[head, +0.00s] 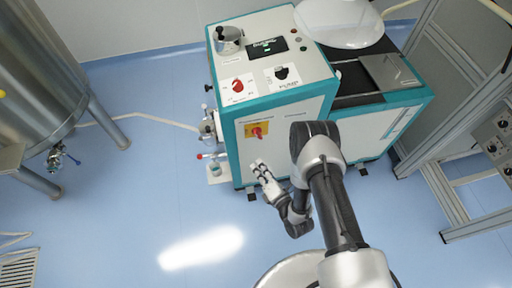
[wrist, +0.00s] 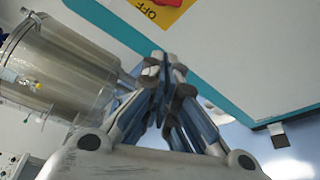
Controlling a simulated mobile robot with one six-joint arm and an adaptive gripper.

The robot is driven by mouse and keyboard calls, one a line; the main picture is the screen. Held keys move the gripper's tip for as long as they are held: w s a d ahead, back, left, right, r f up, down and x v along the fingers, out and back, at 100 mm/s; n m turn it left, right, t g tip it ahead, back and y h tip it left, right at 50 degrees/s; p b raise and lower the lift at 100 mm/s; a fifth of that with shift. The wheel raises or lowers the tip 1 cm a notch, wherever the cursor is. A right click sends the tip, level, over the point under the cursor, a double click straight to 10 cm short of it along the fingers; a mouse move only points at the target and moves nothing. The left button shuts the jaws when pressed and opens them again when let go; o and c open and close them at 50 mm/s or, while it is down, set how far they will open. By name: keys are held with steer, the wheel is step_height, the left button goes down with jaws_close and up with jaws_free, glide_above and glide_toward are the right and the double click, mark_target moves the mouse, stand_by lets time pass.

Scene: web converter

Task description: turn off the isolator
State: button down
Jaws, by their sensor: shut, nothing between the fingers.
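The isolator (head: 257,131) is a red rotary handle on a yellow plate, on the front panel of the white and teal machine (head: 285,118). In the wrist view the yellow plate (wrist: 160,10) shows at the top edge with the word OFF, and only a bit of the red handle (wrist: 166,2) is in frame. The handle's full position cannot be read. My gripper (head: 258,165) is shut and empty, below the isolator and apart from it. In the wrist view its fingertips (wrist: 165,60) are together below the plate.
Another red knob (head: 238,86) and a black knob (head: 282,73) sit on the machine's top panel, beside a small display (head: 267,47). A steel tank (head: 40,75) stands at the left. A grey frame (head: 455,100) stands at the right. The blue floor (head: 150,190) at the left is mostly clear.

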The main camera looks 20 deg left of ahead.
mark_target(258, 134)
steer(key=b+x, duration=0.4)
steer(key=x, duration=0.6)
steer(key=d, duration=0.1)
steer(key=w+d+r, duration=0.1)
steer(key=d+r, duration=0.1)
steer(key=shift+w, duration=0.4)
steer(key=shift+s, duration=0.1)
